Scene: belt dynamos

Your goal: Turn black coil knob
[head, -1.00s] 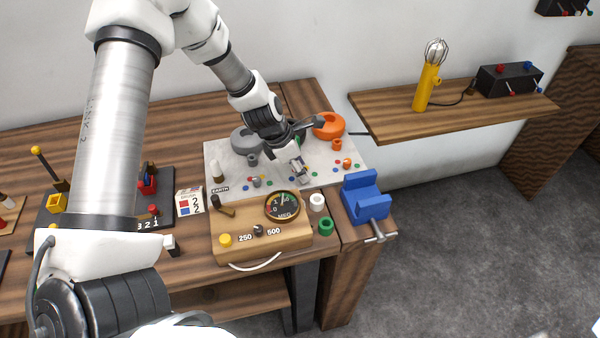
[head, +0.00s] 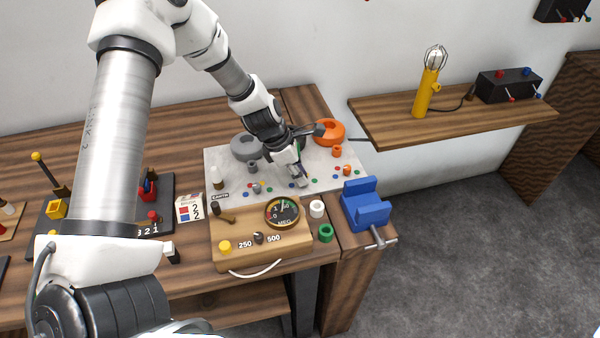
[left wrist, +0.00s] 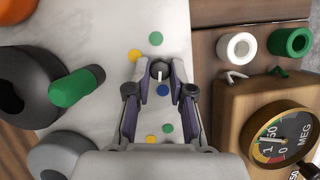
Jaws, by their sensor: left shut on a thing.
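The black coil knob (left wrist: 160,71) is a small dark knob with a white pointer line, on the pale panel (left wrist: 110,25). My left gripper (left wrist: 160,88) is shut on it, one fingertip on each side. In the head view my left gripper (head: 301,180) reaches down to the front part of the panel and hides the knob. The black coil (left wrist: 22,85) shows in the left wrist view as a large dark ring, with a green cylinder (left wrist: 77,86) beside it. My right gripper is in neither view.
A grey coil (head: 246,146) and an orange coil (head: 328,131) flank my left wrist. In front stands the wooden meter box (head: 242,254) with a round dial (head: 282,212). White (head: 317,208) and green (head: 325,233) rings and a blue vise (head: 366,206) are to the right.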

